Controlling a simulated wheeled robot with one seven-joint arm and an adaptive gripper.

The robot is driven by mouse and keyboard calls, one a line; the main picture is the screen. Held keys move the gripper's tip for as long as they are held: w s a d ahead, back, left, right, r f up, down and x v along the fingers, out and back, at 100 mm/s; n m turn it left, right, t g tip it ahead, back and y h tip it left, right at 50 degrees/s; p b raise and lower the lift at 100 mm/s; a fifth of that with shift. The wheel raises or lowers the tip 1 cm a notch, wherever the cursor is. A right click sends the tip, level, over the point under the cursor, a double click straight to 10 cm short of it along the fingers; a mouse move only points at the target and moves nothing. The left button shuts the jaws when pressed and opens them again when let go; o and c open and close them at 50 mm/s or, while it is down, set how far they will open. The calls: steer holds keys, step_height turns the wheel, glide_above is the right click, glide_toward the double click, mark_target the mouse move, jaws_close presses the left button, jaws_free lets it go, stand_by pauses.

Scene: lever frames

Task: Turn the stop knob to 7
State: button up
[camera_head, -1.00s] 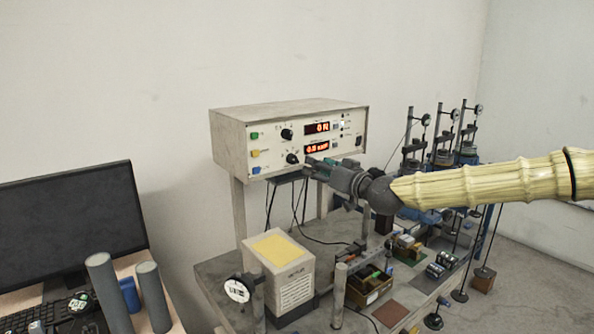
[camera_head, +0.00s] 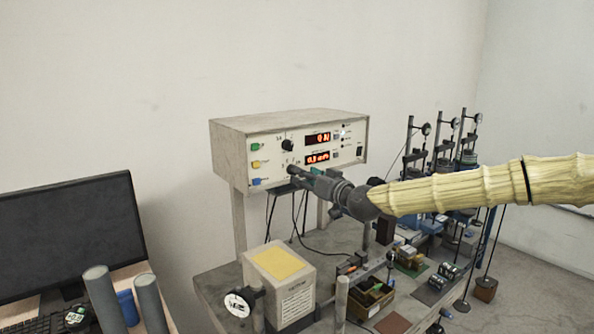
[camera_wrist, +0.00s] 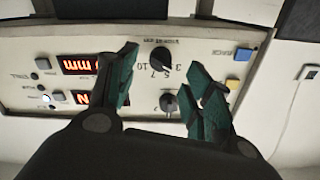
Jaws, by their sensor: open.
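The control box (camera_head: 318,130) stands raised on posts, its front panel facing me. The lower black knob (camera_head: 292,169) is partly hidden by my gripper in the head view. In the upside-down wrist view, this knob (camera_wrist: 160,57) shows between my fingertips, with the digits 3, 5, 7 and 10 printed beside it. Contact cannot be told.
Two red displays (camera_head: 317,139) sit right of the knobs. Green, yellow (camera_head: 256,164) and blue buttons sit to the left. Below, a box with a yellow top (camera_head: 279,263) and a dial gauge (camera_head: 238,303) stand on the grey table. Cables hang under the control box.

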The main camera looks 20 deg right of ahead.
steer(key=shift+p+x, duration=0.85)
steer(key=shift+x, duration=1.55)
steer(key=shift+c, duration=0.2)
steer(key=c, duration=1)
